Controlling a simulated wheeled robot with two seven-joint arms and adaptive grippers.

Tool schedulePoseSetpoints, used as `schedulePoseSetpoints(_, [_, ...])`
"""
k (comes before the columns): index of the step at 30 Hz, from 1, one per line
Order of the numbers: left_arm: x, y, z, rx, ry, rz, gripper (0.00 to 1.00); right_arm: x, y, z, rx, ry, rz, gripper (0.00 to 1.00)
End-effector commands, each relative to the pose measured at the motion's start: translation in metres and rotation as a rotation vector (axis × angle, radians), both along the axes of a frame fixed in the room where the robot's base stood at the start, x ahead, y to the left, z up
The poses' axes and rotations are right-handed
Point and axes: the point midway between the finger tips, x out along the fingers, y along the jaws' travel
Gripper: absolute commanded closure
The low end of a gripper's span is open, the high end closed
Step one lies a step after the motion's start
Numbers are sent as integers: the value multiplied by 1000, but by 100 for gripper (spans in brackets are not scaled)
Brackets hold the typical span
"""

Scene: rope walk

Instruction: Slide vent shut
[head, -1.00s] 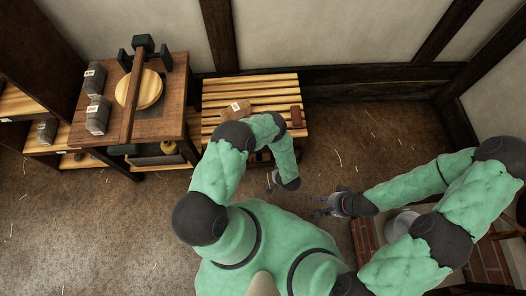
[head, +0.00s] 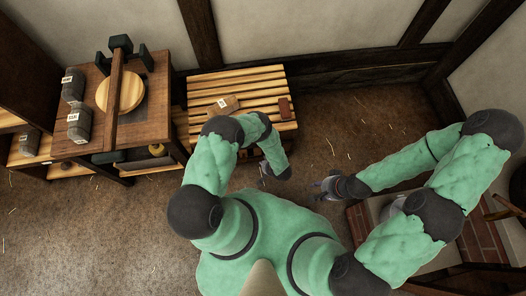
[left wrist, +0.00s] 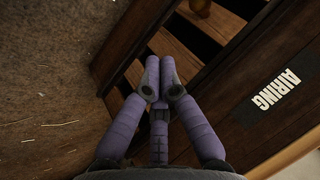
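I cannot pick out the vent for certain. In the left wrist view a dark wooden panel (left wrist: 250,105) carries a white label reading AIRING (left wrist: 276,90). Beside it is a wooden frame with dark gaps between slats (left wrist: 203,42); whether this is the vent is unclear. My left gripper (left wrist: 160,62) has its purple fingers drawn together in front of the frame, with nothing seen between them. In the head view my left gripper (head: 263,170) is low at the front of the slatted bench. My right gripper (head: 326,188) is to its right, apart from the bench; its fingers are too small to read.
A wooden stand (head: 150,125) with a round disc (head: 125,93) is at left. A brick structure (head: 357,222) is at right. Straw-strewn floor is clear between.

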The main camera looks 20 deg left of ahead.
Motion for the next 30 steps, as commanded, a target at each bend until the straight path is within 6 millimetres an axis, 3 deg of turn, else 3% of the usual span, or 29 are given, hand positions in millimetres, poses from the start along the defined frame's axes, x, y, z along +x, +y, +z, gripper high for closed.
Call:
schedulePoseSetpoints(1, [2, 6, -13, 0, -1, 4, 100, 0, 0, -9, 0, 0, 0, 60])
schedulePoseSetpoints(10, [16, 33, -58, 0, 0, 3, 100, 0, 0, -34, 0, 0, 0, 60])
schedulePoseSetpoints(18, [10, 65, -59, 0, 1, 2, 100, 0, 0, -38, 0, 0, 0, 60])
schedulePoseSetpoints(30, [9, 72, -59, 0, -1, 0, 100, 0, 0, -39, 0, 0, 0, 60])
